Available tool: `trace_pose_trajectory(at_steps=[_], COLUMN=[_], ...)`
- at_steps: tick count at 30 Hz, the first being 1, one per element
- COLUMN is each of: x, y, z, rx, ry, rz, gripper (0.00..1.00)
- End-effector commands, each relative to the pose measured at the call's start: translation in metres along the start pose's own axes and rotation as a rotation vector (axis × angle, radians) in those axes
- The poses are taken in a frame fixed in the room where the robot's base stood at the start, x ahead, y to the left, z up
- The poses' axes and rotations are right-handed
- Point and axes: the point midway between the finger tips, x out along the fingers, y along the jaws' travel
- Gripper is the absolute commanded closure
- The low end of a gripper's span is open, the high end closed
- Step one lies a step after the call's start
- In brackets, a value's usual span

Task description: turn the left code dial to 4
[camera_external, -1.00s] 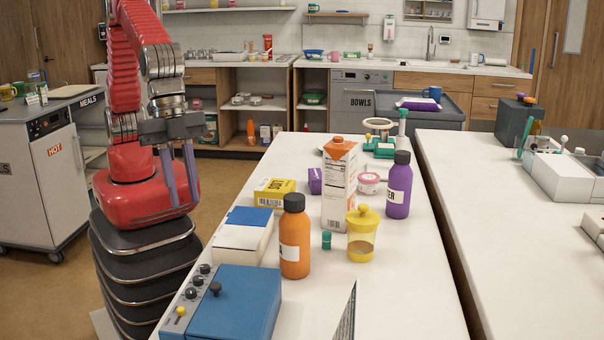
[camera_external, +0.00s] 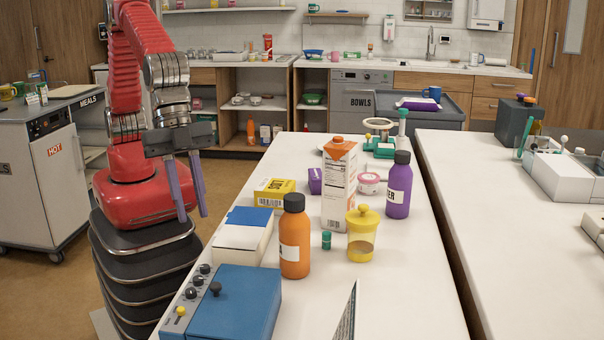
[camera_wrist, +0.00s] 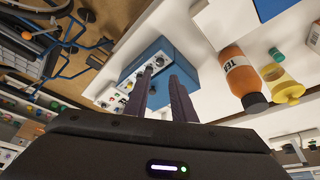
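A blue box (camera_external: 236,302) stands at the near left edge of the table. Its sloped grey panel carries a row of small dark dials (camera_external: 197,281) and a yellow knob (camera_external: 180,312). I cannot read the dial marks or settings. The box (camera_wrist: 150,53) also shows in the wrist view, its pale panel with the dials (camera_wrist: 148,70) just beyond my fingertips and partly hidden by them. My gripper (camera_external: 194,217) points down, open and empty, left of the table edge, behind the box and apart from it.
A white box with a blue top (camera_external: 243,234) stands just behind the blue box. An orange bottle (camera_external: 295,237), a yellow-lidded jar (camera_external: 362,234) and a tall carton (camera_external: 339,186) stand to the right. A grey trolley (camera_external: 45,180) is at the left.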

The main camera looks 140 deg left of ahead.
Motion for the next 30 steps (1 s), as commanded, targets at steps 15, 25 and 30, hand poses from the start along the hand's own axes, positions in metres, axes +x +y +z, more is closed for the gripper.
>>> trace_pose_trajectory(at_steps=[15, 25, 30], x=[0.079, 0.097, 0.097], y=[0.000, 0.000, 0.000], z=[0.001, 0.000, 0.000], rx=[0.000, 0.000, 0.000], ry=[-0.001, 0.001, 0.001], rz=[0.000, 0.000, 0.000], gripper=[0.77, 0.77, 0.77])
